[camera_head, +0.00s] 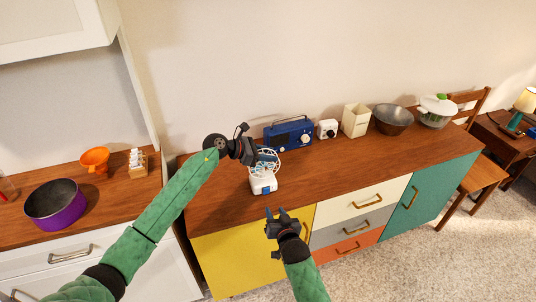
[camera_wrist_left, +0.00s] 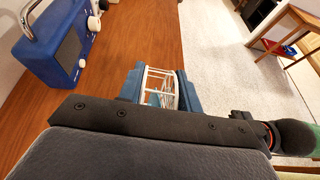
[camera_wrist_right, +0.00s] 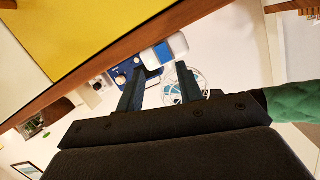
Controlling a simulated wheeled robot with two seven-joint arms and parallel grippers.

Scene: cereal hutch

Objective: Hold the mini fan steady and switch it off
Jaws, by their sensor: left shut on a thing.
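The mini fan has a white base (camera_head: 259,184) and a round wire cage (camera_head: 266,168), and stands near the front edge of the wooden counter. A blue switch (camera_wrist_right: 164,53) shows on its base in the right wrist view. My left gripper (camera_head: 266,156) is shut on the fan's cage from above. In the left wrist view the white cage (camera_wrist_left: 160,88) sits between the blue fingertips and hides the base. My right gripper (camera_head: 277,214) is open and empty, in front of the counter edge and below the base. Its fingers (camera_wrist_right: 158,82) are apart, pointing toward the fan.
A blue radio (camera_head: 288,134) stands behind the fan. To its right are a white timer-like box (camera_head: 328,129), a cream canister (camera_head: 356,120), a metal bowl (camera_head: 393,119) and a lidded pot (camera_head: 437,110). The counter (camera_head: 335,173) right of the fan is clear.

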